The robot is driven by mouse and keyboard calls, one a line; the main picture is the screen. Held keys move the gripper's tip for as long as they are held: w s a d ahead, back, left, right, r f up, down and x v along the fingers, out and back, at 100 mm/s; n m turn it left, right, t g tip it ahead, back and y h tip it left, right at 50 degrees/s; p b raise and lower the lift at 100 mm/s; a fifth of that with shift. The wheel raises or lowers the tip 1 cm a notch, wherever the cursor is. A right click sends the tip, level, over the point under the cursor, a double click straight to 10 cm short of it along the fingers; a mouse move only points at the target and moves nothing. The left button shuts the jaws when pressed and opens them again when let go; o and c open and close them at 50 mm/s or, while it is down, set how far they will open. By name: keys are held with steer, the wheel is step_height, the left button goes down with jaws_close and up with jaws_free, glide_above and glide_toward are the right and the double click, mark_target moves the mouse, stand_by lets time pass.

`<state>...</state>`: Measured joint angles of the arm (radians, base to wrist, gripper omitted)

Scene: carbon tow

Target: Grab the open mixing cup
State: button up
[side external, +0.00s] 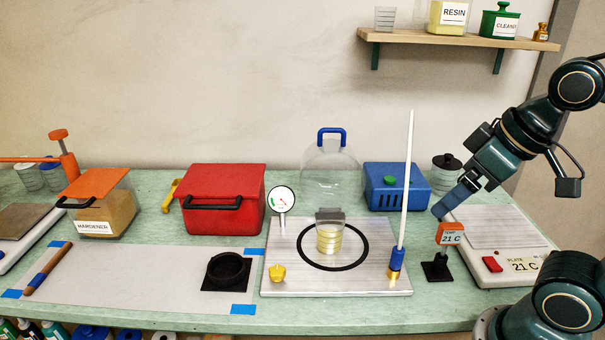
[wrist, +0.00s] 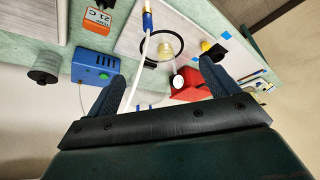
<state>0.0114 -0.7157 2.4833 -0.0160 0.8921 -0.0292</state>
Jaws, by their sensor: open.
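A clear cup (side external: 329,240) with pale yellow contents and a grey upper rim stands upright inside the black ring on the metal plate. It also shows in the wrist view (wrist: 165,50), beyond my fingertips. I see no lid on it. My gripper (side external: 456,203) is to the right of the cup and well apart from it, above the temperature stand and beside the hot plate. In the wrist view my gripper (wrist: 162,82) has its two blue fingers spread wide, with nothing held between them.
A clear bell jar (side external: 331,185) with a blue handle stands just behind the cup. A white rod (side external: 408,180) rises from a blue holder between cup and gripper. The orange temperature stand (side external: 450,234), blue box (side external: 398,187) and red box (side external: 223,198) stand nearby.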

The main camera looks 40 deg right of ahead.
steer(key=w+f+n+g+y, duration=0.15)
steer(key=w+n, duration=0.35)
steer(key=w, duration=0.6)
steer(key=n+y, duration=0.2)
steer(key=n, duration=0.1)
glide_toward(330, 232)
step_height(330, 232, up, 4)
steer(key=w+d, duration=0.1)
steer(key=d, duration=0.2)
steer(key=shift+w+f+n+g, duration=0.45)
steer(key=shift+w+n, duration=0.05)
steer(key=shift+w, duration=0.05)
steer(key=x, duration=0.8)
steer(key=shift+f, duration=0.3)
steer(key=shift+x, duration=2.6)
steer(key=shift+w, duration=0.2)
